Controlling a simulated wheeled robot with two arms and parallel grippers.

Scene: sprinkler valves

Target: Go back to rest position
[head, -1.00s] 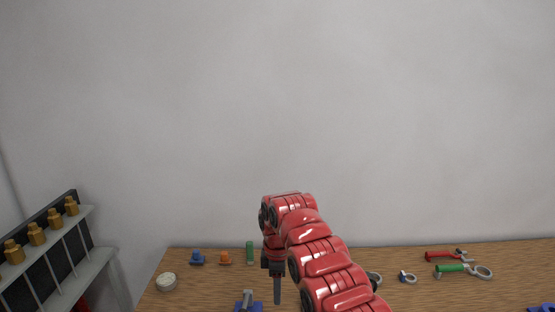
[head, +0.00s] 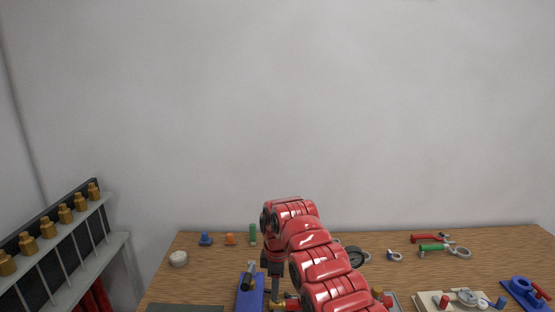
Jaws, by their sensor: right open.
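My right arm reaches in from the bottom edge, and its gripper (head: 276,284) points down over the table, right beside a blue block with a dark handle (head: 249,290). The gripper is open; I see its fingers nearly edge-on, with nothing clearly between them. A small brass-coloured piece lies by the fingertips; I cannot tell whether they touch. The arm hides part of the table behind it. My left gripper is out of view.
The wooden table (head: 205,280) bears small blue, orange and green parts at the back left and a white round piece (head: 178,259). Red- and green-handled tools (head: 437,249) lie at the back right. A rack with brass valves (head: 60,235) stands left.

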